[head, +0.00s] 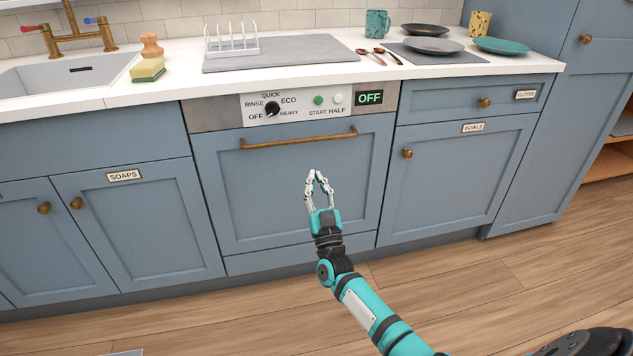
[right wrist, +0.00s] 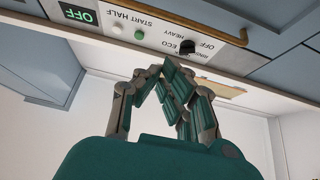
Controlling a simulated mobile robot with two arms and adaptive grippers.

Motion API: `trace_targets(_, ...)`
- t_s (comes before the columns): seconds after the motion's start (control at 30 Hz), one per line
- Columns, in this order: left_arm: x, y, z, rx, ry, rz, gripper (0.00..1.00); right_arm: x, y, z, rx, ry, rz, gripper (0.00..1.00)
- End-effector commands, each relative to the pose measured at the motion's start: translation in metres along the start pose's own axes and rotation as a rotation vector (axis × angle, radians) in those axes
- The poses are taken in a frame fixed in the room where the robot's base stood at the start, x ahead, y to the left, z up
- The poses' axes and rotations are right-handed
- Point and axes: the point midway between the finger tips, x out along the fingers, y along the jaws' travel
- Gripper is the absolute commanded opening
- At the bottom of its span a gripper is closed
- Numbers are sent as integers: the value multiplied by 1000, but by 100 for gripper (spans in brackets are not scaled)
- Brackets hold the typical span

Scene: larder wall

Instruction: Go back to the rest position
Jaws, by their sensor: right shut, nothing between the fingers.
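My right gripper (head: 318,178) is in front of the blue dishwasher door (head: 270,185), below its brass handle (head: 298,138). Its fingertips meet and it holds nothing. The same gripper shows from behind in the right wrist view (right wrist: 172,70), with its fingers closed together. The fingers look apart from the handle. My left gripper is not in the head view.
The dishwasher panel (head: 290,106) has a dial and an OFF display. The counter (head: 120,92) above carries a sponge (head: 148,69), a white rack (head: 232,42), mugs and plates. Closed blue cabinets stand either side. The wooden floor (head: 470,270) is clear at right.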

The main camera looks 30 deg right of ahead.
Motion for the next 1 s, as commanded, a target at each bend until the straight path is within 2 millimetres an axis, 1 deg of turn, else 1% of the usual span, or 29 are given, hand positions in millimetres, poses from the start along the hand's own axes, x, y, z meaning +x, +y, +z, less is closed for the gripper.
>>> trace_targets(0.1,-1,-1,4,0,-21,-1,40,-6,0,0,1,1,1,0)
trace_targets(0.27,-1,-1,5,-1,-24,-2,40,-8,-2,0,2,-4,-6,0)
trace_targets(0.37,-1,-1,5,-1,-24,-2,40,-18,-17,4,16,-53,-61,0)
trace_targets(0.43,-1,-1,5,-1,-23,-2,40,-34,-37,8,34,-129,-139,0)
trace_targets(0.47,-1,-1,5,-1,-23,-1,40,-44,-48,10,43,-173,-180,0)
trace_targets(0.5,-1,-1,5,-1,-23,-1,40,-60,-64,13,52,-240,-240,0)
trace_targets(0.57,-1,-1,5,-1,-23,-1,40,-89,-85,16,61,-355,-331,0)
trace_targets(0.6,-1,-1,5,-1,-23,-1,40,-110,-98,17,62,-438,-387,0)
trace_targets(0.67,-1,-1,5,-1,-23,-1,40,-144,-112,17,57,-564,-457,0)
trace_targets(0.7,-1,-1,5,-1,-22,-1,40,-167,-117,15,50,-651,-495,0)
trace_targets(0.8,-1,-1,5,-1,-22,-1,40,-219,-120,7,21,-847,-554,0)
trace_targets(0.9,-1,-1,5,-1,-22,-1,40,-258,-115,-2,-8,-1000,-573,0)
trace_targets(1.0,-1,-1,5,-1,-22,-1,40,-287,-106,-13,-33,-1118,-572,0)
